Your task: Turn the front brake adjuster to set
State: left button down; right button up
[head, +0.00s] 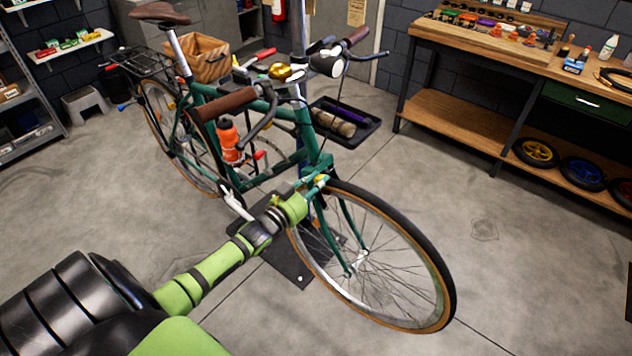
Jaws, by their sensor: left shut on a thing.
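A green bicycle (312,165) stands in the middle of the head view with its front wheel (448,290) toward the lower right. My left arm reaches in from the lower left. My left gripper (316,186) is at the front brake, by the fork crown just above the front tyre. It is shut on the small front brake adjuster (321,179), a tiny yellowish part mostly hidden at the fingertips. The adjuster's turn position is too small to tell. My right gripper is not in view.
The handlebar with brown grips (228,103) and a headlight (327,63) sits above the gripper. A dark tool tray (368,132) is behind the bicycle. A wooden workbench (470,45) stands at the upper right. The floor at right is clear.

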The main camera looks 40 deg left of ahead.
pick_arm(q)
jog(key=n+b, duration=0.4)
jog(key=n, duration=1.9)
jog(key=shift+d, duration=0.1)
dwell(0.5)
jog(key=c, duration=1.1)
grip_release()
